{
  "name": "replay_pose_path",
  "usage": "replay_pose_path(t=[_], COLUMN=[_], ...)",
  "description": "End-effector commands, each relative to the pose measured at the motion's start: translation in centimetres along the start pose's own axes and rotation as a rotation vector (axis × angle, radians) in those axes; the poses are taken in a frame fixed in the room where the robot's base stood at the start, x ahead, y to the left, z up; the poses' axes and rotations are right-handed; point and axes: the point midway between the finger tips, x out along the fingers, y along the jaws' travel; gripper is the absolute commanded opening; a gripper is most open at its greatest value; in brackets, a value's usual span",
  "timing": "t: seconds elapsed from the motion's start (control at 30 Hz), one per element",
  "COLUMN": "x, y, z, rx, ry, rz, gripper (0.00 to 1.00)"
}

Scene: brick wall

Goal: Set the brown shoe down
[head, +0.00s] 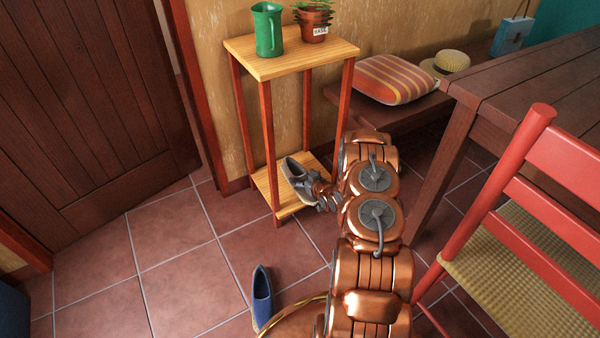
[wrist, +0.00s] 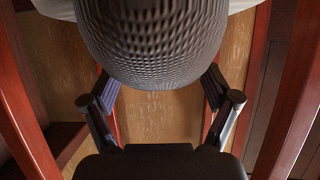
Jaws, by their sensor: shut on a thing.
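The brown shoe (head: 295,172), dark greyish-brown with a paler rim, is at the lower shelf (head: 264,182) of a small wooden stand. My gripper (head: 314,189) is shut on the shoe from its right side. In the wrist view the shoe's dark, textured surface (wrist: 155,45) fills the top middle, between the two fingers of my gripper (wrist: 160,82). The head view does not show clearly whether the shoe rests on the shelf or hangs just above it. My arm hides the right part of the shelf.
The stand's red legs (head: 268,150) rise close around the shelf. Its top (head: 262,66) holds a green jug (head: 267,30) and a potted plant (head: 314,30). A blue shoe (head: 262,295) lies on the tiles. A red chair (head: 520,200) and table (head: 500,85) stand right.

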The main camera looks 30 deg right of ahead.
Motion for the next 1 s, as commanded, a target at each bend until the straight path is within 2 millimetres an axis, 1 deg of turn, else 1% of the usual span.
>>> replay_pose_path(t=[0.03,0.1,0.4,0.6,0.73,0.87,1.0], x=[0.8,1.8,5.6,7.1,7.5,7.9,8.6], y=[0.5,1.1,3.3,4.2,4.4,4.4,4.4], z=[-0.1,-0.2,-1.4,-2.0,-2.1,-1.2,0.7], rx=[-0.002,-0.002,-0.002,-0.002,-0.001,0.000,0.000], ry=[0.003,0.000,0.002,0.000,0.000,-0.001,-0.001], rz=[0.000,0.000,-0.002,-0.003,-0.003,-0.004,-0.004], gripper=[0.47,0.47,0.47,0.47,0.47,0.47,0.47])
